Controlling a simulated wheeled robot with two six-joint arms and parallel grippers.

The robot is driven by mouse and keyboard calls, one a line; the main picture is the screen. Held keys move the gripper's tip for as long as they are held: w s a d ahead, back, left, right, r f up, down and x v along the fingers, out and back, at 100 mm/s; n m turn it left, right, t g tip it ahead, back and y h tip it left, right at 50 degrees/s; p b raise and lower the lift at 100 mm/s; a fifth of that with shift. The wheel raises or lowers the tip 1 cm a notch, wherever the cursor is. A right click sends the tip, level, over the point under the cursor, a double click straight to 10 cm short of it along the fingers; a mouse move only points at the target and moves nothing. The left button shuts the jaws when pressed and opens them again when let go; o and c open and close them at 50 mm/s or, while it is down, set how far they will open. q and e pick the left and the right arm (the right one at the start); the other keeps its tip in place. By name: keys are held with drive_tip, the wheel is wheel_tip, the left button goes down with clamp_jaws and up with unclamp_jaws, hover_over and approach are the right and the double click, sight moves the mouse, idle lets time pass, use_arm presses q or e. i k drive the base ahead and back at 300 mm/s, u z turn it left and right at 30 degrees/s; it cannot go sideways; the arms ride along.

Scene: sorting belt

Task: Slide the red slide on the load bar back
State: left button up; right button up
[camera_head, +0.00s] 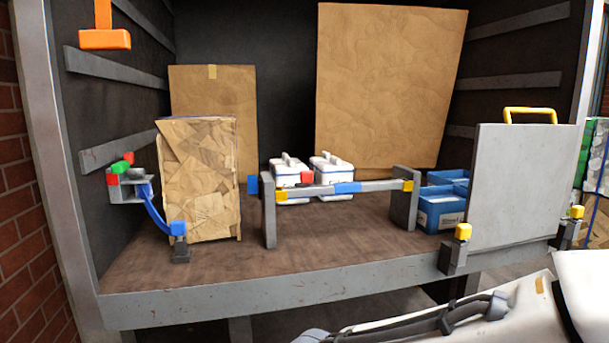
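The load bar (379,186) is a grey horizontal bar between two upright grey posts on the cargo floor. A small red slide (307,177) sits on it, left of the bar's middle. A blue sleeve (348,188) is right of the slide, and yellow pieces mark the two ends. A blue block (252,185) sticks out left of the left post. Neither gripper can be made out. A white and grey arm link with dark cables, seemingly mine, crosses the bottom right corner, well below the bar and not touching it.
Two white cases (333,180) stand behind the bar. A paper-wrapped box (200,180) with a blue strap (152,212) stands left. Blue crates (441,212) and a grey panel (515,185) are right. Large cartons (385,90) stand at the back. The floor before the bar is clear.

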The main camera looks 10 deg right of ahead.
sight(306, 177)
drive_tip(key=u, duration=0.3)
drive_tip(key=i, duration=1.25)
drive_tip(key=z, duration=0.35)
